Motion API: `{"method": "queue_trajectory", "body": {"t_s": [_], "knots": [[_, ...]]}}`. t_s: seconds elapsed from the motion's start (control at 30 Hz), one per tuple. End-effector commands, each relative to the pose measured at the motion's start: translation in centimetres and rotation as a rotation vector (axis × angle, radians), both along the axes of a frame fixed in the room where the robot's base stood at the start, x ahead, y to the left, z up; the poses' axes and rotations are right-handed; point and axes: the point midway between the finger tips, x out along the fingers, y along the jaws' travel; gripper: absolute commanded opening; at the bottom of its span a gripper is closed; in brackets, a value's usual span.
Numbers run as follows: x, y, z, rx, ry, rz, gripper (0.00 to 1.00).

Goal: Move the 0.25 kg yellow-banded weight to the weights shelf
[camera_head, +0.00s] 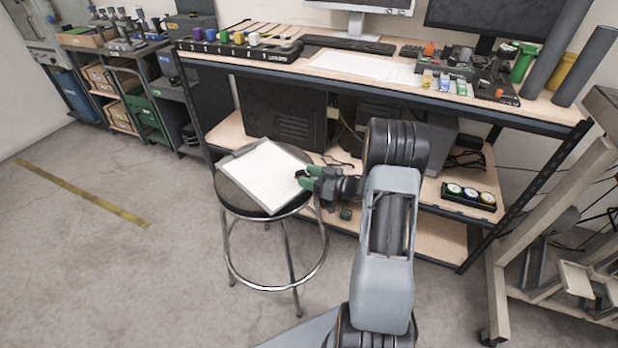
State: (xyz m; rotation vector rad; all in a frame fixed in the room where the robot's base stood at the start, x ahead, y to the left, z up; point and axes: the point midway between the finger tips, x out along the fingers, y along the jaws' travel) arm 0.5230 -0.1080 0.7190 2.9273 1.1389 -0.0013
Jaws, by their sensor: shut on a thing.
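My gripper (304,177) reaches left from my arm, over the right side of a clipboard with white paper (262,172) on a round stool. Its green fingers are shut on a small dark thing, mostly hidden between them. I cannot make out a yellow band on it, or whether it touches the paper. A black tray with several round pieces with white tops and coloured centres, one yellowish, (468,196) sits on the bench's lower shelf (440,228) at right. I cannot tell which shelf is the weights shelf.
The stool (276,288) stands close to the bench front. The bench top (360,68) holds a keyboard, monitors, coloured pieces and grey tubes (557,50). Shelving with stands and bins (122,80) is at back left. A wooden frame (540,200) stands right.

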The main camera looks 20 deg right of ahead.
Motion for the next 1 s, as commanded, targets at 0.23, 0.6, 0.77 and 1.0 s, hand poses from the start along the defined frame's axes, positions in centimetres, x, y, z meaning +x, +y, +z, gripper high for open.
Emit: {"method": "queue_trajectory", "body": {"t_s": [0.23,0.6,0.77,1.0], "knots": [[0.0,0.0,-0.4,0.001,-0.001,0.0,0.28],[0.0,0.0,-0.4,0.0,0.001,0.001,0.78],[0.0,0.0,-0.2,0.0,0.001,0.001,0.78],[-1.7,-1.7,0.1,-0.001,0.002,-0.005,0.78]]}}
